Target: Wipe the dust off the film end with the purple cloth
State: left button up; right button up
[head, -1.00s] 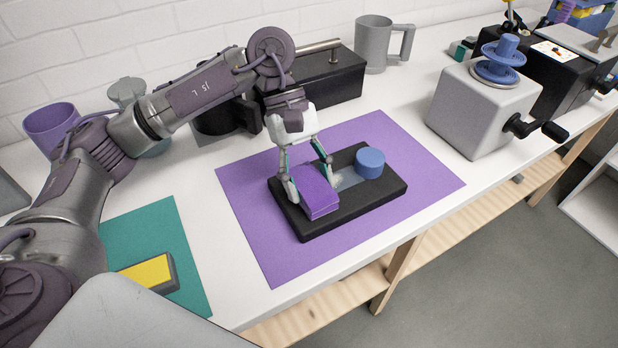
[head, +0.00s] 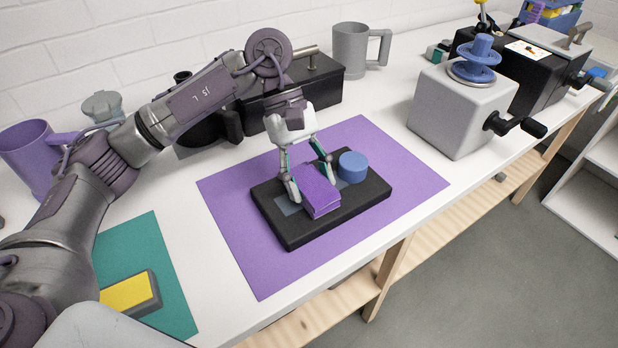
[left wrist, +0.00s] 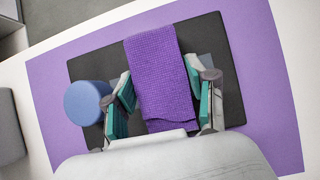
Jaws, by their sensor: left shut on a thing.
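The purple cloth (head: 318,192) is a folded block between the fingers of my left gripper (head: 308,183), which is shut on it. It also shows in the left wrist view (left wrist: 163,75) between the teal finger pads of the gripper (left wrist: 163,95). The cloth is low over the black board (head: 292,233) and covers part of the grey film strip. One film end (head: 289,206) shows left of the cloth, and no dust shows on this part. The blue round weight (head: 353,167) sits on the board, right of the cloth. My right gripper is out of view.
The board lies on a purple mat (head: 414,184) on the white bench. A yellow-topped block (head: 128,293) rests on a teal mat (head: 168,258). A grey crank box (head: 455,110) stands right, a grey mug (head: 350,52) behind, and a purple mug (head: 28,152) left.

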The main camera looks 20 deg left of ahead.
pick_arm(q)
jog(key=shift+w+d+b, duration=0.5)
jog(key=shift+w+d, duration=0.4)
jog(key=shift+w, duration=0.3)
jog(key=shift+s+a+f+b, duration=0.1)
jog(key=shift+s+a+b, duration=0.1)
jog(key=shift+b, duration=0.15)
jog(key=shift+s+a+b, duration=0.35)
jog(key=shift+s+a, duration=0.05)
jog(key=shift+s, duration=0.15)
jog(key=shift+s+a, duration=0.2)
jog(key=shift+s, duration=0.2)
